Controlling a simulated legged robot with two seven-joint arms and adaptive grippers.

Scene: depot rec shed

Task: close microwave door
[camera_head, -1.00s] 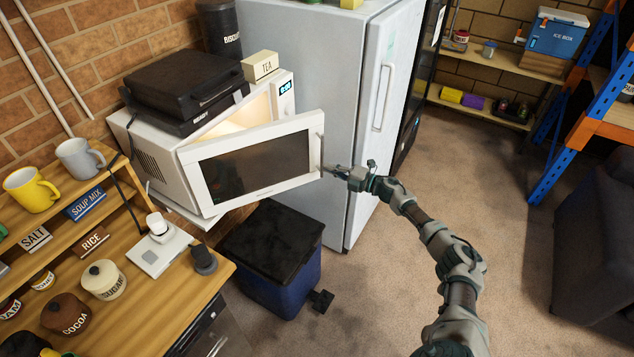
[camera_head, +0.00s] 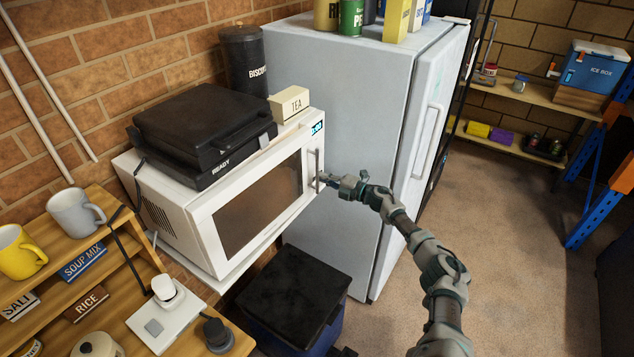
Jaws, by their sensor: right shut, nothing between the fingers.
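The white microwave (camera_head: 168,204) stands on a shelf against the brick wall. Its door (camera_head: 256,246), with a dark window, lies flush or nearly flush with the front; I cannot tell whether it is latched. The upright door handle (camera_head: 317,170) is at the door's right edge. My left gripper is not in view.
A black appliance (camera_head: 203,128) and a TEA box (camera_head: 290,104) sit on the microwave. A white fridge (camera_head: 335,120) stands to the right. A dark-lidded blue bin (camera_head: 292,298) is below. Open floor (camera_head: 510,240) lies at the right.

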